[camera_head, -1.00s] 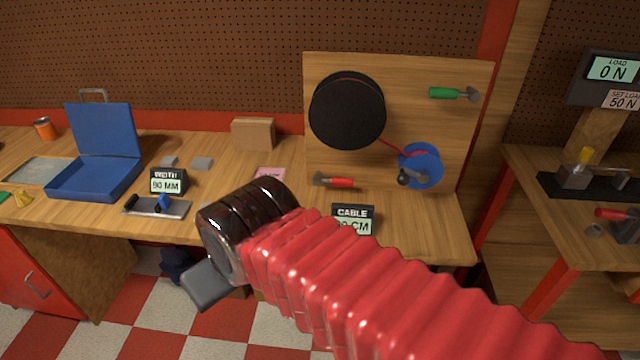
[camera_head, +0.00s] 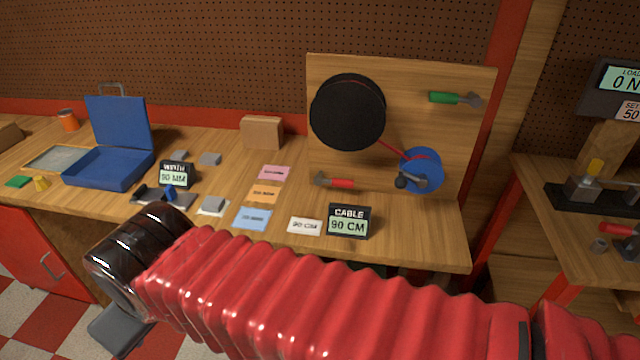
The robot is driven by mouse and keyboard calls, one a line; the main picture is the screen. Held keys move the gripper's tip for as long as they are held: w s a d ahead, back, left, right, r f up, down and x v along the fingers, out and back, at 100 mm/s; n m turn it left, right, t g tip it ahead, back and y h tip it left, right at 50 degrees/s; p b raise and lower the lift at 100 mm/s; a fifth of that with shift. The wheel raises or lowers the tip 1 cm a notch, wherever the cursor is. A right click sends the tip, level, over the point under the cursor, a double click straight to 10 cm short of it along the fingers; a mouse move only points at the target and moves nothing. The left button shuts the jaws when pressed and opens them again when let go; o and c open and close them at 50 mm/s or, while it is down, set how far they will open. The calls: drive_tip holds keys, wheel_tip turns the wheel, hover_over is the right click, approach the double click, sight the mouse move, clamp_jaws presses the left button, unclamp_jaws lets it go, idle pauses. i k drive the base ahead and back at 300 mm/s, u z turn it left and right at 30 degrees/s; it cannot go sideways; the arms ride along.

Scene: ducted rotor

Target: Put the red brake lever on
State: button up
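A red-handled lever with a grey metal head (camera_head: 337,182) is mounted low on the left of the upright wooden board (camera_head: 400,70). A green-handled lever (camera_head: 455,98) is at the board's upper right. A black disc (camera_head: 348,112) and a blue disc (camera_head: 424,160) are on the board, joined by a red line. A dark lever-like part lies across the blue disc. My red ribbed arm crosses the foreground. A grey part of what looks like my gripper (camera_head: 121,330) shows below its dark end, over the floor at lower left. Its fingers cannot be made out, and it is well apart from the board.
The bench holds an open blue case (camera_head: 108,168), a width display reading 90 MM (camera_head: 174,174), a cable display reading 90 CM (camera_head: 348,222) and several coloured cards (camera_head: 264,193). The right bench (camera_head: 545,225) carries another red-handled part (camera_head: 616,230) and a load display (camera_head: 618,78).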

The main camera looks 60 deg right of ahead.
sight(319, 180)
drive_tip(key=u, duration=0.95)
drive_tip(key=k, duration=0.75)
drive_tip(key=z, duration=0.75)
drive_tip(key=i, duration=1)
drive_tip(key=z, duration=0.1)
